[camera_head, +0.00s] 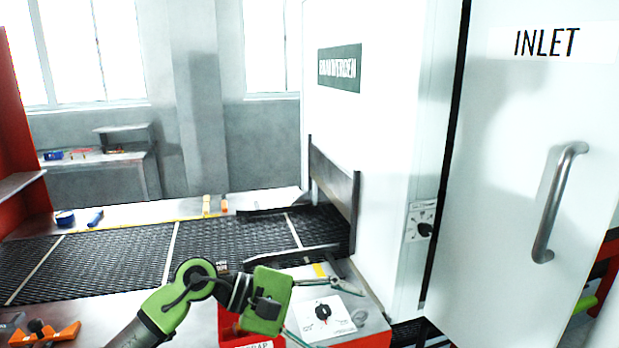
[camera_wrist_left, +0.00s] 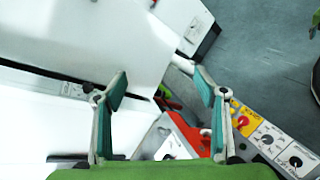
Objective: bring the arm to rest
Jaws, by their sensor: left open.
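My left arm comes in from the bottom left in the head view. My left gripper (camera_head: 318,308) is open and empty, in front of a white panel with a black dial (camera_head: 322,311). In the left wrist view its teal fingers are spread wide, with nothing between the tips of the gripper (camera_wrist_left: 160,88). A red box (camera_head: 232,328), its label partly hidden, sits behind and below the gripper body. My right gripper is not in view.
The black mesh belt (camera_head: 110,266) runs into the white INLET machine (camera_head: 385,110). The machine's door has a metal handle (camera_head: 557,203). Blue rolls (camera_head: 65,218) and yellow-orange pieces (camera_head: 207,205) lie along the belt's far edge. An orange holder (camera_head: 45,334) stands at lower left.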

